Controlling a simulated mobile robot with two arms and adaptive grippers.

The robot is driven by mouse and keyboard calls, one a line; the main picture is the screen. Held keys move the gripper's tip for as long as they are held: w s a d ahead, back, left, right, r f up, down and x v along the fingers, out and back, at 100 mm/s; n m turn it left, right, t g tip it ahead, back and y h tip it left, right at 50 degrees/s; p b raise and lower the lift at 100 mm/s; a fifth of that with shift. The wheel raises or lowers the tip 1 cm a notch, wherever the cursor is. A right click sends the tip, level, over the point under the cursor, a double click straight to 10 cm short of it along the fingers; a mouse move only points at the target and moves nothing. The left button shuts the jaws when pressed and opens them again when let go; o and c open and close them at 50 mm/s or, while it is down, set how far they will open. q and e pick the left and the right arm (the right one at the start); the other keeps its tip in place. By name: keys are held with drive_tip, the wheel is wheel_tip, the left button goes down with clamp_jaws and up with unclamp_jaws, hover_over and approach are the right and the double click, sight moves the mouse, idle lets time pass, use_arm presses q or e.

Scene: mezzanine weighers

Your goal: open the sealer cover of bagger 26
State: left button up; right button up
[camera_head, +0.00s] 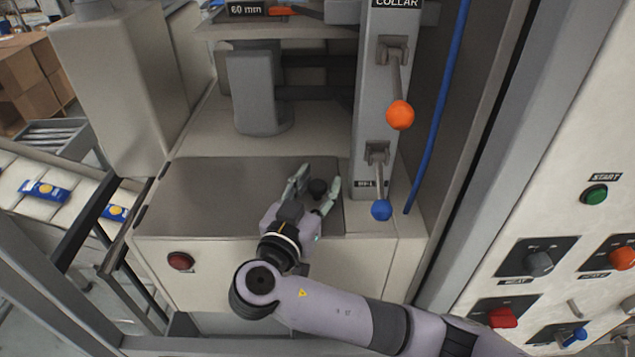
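A dark, flat panel, which looks like the sealer cover (215,195), lies closed on top of the cream machine housing. A small black knob (317,187) stands near its right end. My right gripper (318,181) is over the panel's right part with its fingers apart, one on each side of the knob. I cannot tell whether the fingers touch the knob. No label with the number 26 is readable. My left gripper is not in view.
A grey post right of the panel carries levers with an orange ball (400,115) and a blue ball (381,210). A red button (181,261) is on the housing front. A control panel with a green start button (594,194) stands at right. A conveyor (40,205) with blue-yellow packs runs at left.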

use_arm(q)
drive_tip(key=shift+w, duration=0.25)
use_arm(e)
drive_tip(key=shift+w, duration=0.1)
clamp_jaws()
